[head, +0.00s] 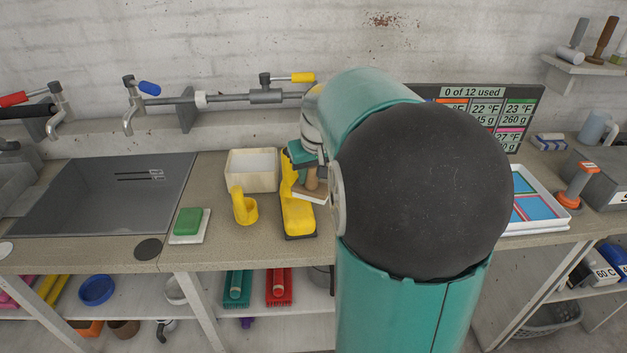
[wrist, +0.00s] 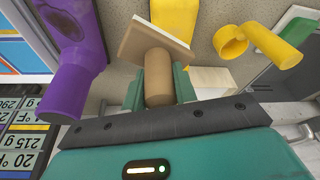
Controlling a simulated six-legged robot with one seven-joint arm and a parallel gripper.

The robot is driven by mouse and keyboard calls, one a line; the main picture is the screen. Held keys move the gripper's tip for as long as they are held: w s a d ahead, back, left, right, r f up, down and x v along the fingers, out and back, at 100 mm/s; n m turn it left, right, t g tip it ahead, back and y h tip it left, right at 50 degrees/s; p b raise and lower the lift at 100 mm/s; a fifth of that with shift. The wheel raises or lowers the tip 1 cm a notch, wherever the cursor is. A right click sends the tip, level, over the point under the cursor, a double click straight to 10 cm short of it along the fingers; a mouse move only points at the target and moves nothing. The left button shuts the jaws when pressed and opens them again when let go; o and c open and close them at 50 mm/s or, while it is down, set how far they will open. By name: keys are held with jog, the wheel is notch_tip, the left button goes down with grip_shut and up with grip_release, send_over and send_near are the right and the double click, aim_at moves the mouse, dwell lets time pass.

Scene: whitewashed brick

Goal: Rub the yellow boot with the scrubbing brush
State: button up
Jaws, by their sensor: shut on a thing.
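My gripper (head: 305,163) is shut on the handle, with teal fingers on both sides in the wrist view (wrist: 157,88). The brush is over the boot's right side. I cannot tell whether it touches. My arm hides the worktop to the right.
A small yellow elbow-shaped piece (head: 244,207) and a cream box (head: 252,171) stand left of the boot. A purple piece (wrist: 80,60) is close beside the brush in the wrist view.

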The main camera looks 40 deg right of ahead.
jog(key=shift+r, duration=1.7)
jog(key=shift+d, duration=0.1)
